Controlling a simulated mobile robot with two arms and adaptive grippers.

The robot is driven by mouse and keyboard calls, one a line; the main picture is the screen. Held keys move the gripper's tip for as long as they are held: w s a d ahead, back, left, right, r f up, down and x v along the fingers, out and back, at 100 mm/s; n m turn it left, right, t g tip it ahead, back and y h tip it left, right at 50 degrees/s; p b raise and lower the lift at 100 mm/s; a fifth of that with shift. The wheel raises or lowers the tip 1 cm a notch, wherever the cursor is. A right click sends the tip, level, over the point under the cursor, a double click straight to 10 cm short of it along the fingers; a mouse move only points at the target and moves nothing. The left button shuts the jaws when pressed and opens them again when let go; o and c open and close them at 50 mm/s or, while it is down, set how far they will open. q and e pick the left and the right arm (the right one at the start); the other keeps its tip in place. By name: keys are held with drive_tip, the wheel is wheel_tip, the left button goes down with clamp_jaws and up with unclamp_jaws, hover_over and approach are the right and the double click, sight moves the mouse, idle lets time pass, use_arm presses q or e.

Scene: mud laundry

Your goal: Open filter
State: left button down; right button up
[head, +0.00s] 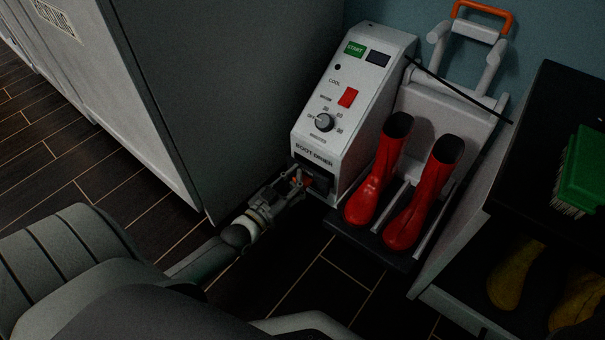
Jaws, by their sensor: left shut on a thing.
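The boot dryer (340,125) is a white box with a sloped control panel, labelled BOOT DRYER. Low on its front is a dark opening where the filter (318,184) sits; a little red shows there beside my fingers. My left gripper (297,181) reaches in from the left and is shut at that opening, on what looks like the filter's red part. The fingers hide most of the part they hold. I cannot tell how far the filter is out. My right gripper is not in view.
Red boots (372,180) stand on the dryer's dark tray (365,242), right of the opening. A grey cabinet (215,80) rises to the left. A dark-topped shelf (545,110) with a green brush (585,170) stands at the right. Dark floor is clear in front.

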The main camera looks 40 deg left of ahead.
use_arm(q)
drive_tip(key=s+p, duration=0.6)
drive_tip(key=s, duration=0.6)
drive_tip(key=shift+s, duration=0.2)
drive_tip(key=shift+w, duration=0.1)
drive_tip(key=c, duration=1.4)
unclamp_jaws()
drive_tip(key=shift+c, duration=0.2)
drive_tip(key=o, duration=0.5)
drive_tip(key=shift+s+d, duration=0.25)
drive_tip(key=shift+d, duration=0.05)
drive_tip(key=shift+o, duration=0.3)
drive_tip(key=shift+s, duration=0.4)
